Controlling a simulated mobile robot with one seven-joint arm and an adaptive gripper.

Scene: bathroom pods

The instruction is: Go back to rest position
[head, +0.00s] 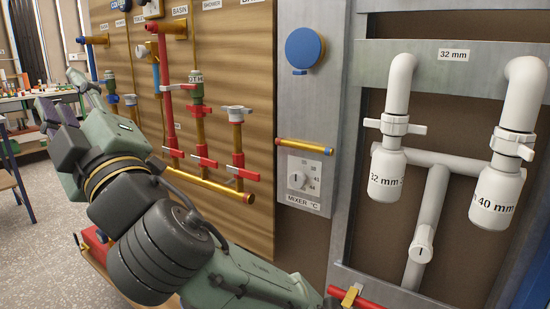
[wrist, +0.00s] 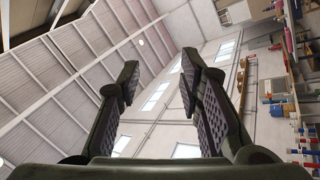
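My gripper (wrist: 155,90) shows in the wrist view with its two fingers apart and nothing between them. Behind the fingers are the hall's roof and upper wall. In the head view my arm crosses the lower left, and the gripper end (head: 72,100) is partly hidden by the wrist links. It is left of the wooden pipe panel (head: 240,110) and looks apart from it, though the exact gap cannot be told.
The pipe panel carries red and brass pipes with valves (head: 238,113). Right of it are a mixer plate (head: 302,180) with a blue disc (head: 303,48) and white waste pipes (head: 430,215). A cluttered workbench (head: 40,98) stands at the back left.

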